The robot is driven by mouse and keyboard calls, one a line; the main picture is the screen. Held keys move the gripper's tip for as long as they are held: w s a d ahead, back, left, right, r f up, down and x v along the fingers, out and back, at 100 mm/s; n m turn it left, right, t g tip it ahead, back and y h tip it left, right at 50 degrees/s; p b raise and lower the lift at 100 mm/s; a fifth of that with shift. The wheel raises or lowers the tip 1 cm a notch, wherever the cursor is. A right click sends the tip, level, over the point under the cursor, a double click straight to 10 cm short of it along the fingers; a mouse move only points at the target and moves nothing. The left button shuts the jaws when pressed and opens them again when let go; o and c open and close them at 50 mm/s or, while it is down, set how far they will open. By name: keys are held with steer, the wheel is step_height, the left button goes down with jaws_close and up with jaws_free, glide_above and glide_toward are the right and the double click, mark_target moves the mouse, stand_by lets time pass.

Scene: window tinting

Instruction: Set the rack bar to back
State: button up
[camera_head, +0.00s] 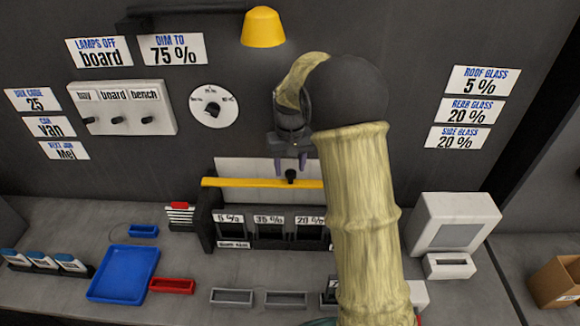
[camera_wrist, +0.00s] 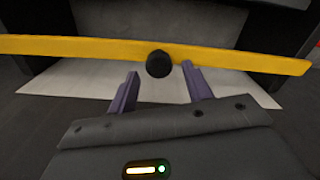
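The rack bar (camera_head: 245,183) is a long yellow bar across the top front of the film rack (camera_head: 206,230). A dark round knob (camera_head: 291,175) sits on it. In the wrist view the yellow bar (camera_wrist: 95,48) crosses the upper part, with the black knob (camera_wrist: 159,64) near its middle. My gripper (camera_head: 291,164) is just above the knob in the head view. Its purple fingers (camera_wrist: 160,78) are apart, one on each side below the knob in the wrist view. I cannot tell whether they touch it. My arm hides the bar's right end in the head view.
The rack has slots labelled 5 %, 35 % and 20 %. A blue tray (camera_head: 124,272) and red tray (camera_head: 172,286) lie left on the bench. A white device (camera_head: 452,222) stands right. A yellow lamp (camera_head: 263,27) and switch panel (camera_head: 122,108) are on the wall.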

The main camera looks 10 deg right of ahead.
mark_target(291, 170)
steer(key=shift+s, duration=0.15)
steer(key=shift+r, duration=0.1)
step_height(291, 170, up, 7)
steer(key=shift+r+b, duration=0.1)
steer(key=shift+b, duration=0.5)
steer(key=s+d+f+t, duration=0.1)
steer(key=s+f, duration=0.3)
steer(key=s, duration=0.7)
steer(key=s+d+f+m+t, duration=0.1)
steer(key=s+f, duration=0.4)
steer(key=s, duration=0.6)
steer(key=shift+s+f, duration=0.15)
steer(key=shift+f, duration=0.15)
